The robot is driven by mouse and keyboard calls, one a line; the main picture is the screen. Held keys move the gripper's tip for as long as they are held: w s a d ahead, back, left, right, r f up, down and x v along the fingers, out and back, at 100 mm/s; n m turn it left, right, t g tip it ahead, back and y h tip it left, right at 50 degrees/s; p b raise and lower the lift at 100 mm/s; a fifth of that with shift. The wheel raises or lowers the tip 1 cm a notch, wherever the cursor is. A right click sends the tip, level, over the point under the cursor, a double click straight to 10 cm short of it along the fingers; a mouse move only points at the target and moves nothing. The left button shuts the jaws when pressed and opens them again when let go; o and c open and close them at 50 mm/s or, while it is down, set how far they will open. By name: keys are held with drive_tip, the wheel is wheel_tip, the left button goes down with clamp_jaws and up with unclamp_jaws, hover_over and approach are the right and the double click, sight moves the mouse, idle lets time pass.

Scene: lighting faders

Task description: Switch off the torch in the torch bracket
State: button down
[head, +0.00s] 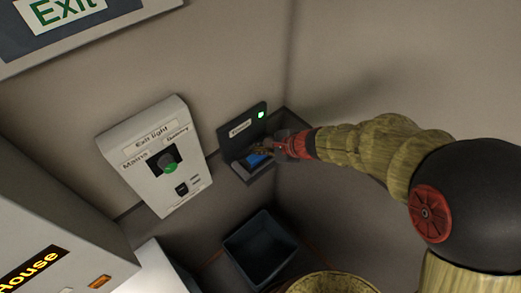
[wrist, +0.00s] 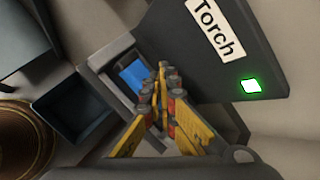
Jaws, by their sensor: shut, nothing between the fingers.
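The dark torch bracket (wrist: 262,55) has a back plate with a white "Torch" label (wrist: 216,27) and a lit green light (wrist: 250,86). It also shows in the head view (head: 231,143), against the wall near the corner. A blue piece (wrist: 133,76) sits in the grey-framed lower part of the bracket, and it shows in the head view (head: 257,160). My gripper (wrist: 165,75) is shut and empty, its yellow fingers together. Its tips are at the blue piece's edge in the wrist view; I cannot tell whether they touch. The fingers hide part of the bracket's lower part.
A white exit light box (head: 160,192) with a green knob (head: 168,164) is on the wall left of the bracket. An open dark bin (head: 262,250) stands below, beside a round woven-looking container (head: 330,282). A grey "House" unit (head: 50,225) is at the lower left.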

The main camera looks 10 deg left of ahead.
drive_tip(key=shift+r, duration=0.3)
wheel_tip(320, 180, up, 6)
drive_tip(key=p, duration=0.4)
drive_tip(key=shift+f, duration=0.1)
idle(0.6)
